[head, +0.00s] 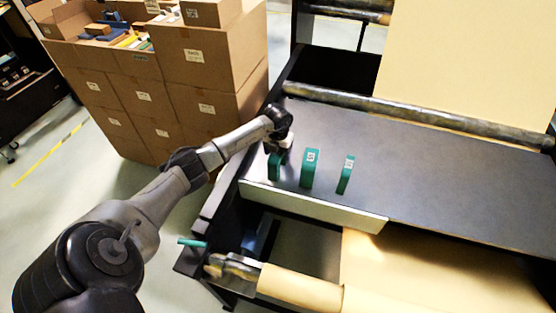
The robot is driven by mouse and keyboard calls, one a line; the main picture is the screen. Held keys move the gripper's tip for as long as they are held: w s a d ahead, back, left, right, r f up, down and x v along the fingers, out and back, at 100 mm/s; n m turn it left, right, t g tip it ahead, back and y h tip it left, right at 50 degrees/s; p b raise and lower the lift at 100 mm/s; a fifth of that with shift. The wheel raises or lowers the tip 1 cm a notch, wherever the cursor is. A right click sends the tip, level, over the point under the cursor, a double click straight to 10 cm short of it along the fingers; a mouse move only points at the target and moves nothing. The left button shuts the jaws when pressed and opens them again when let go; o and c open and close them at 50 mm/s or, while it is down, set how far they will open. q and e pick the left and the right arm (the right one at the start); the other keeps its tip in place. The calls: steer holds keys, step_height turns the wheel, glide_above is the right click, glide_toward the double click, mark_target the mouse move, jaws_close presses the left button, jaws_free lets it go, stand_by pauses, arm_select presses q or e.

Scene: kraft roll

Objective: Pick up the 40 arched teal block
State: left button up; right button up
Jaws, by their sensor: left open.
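Three teal blocks stand upright in a row on the dark tabletop (420,160). The left block (274,167) looks curved and is partly hidden by my gripper. The middle block (310,168) and the thinner right block (346,175) each carry a small white label, too small to read. I cannot tell which one is the 40. My left gripper (283,148) is open, pointing down right at the top of the left block; whether it touches the block or straddles it is unclear. My right gripper is out of view.
A metal roller bar (400,103) crosses behind the blocks. A pale strip (310,205) runs along the table's front edge, with a kraft paper roll (300,288) below it. Stacked cardboard boxes (190,85) stand at the back left. The tabletop right of the blocks is clear.

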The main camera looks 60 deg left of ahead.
arm_select(q)
steer(key=shift+f, duration=0.1)
stand_by(0.3)
steer(key=c, duration=1.1)
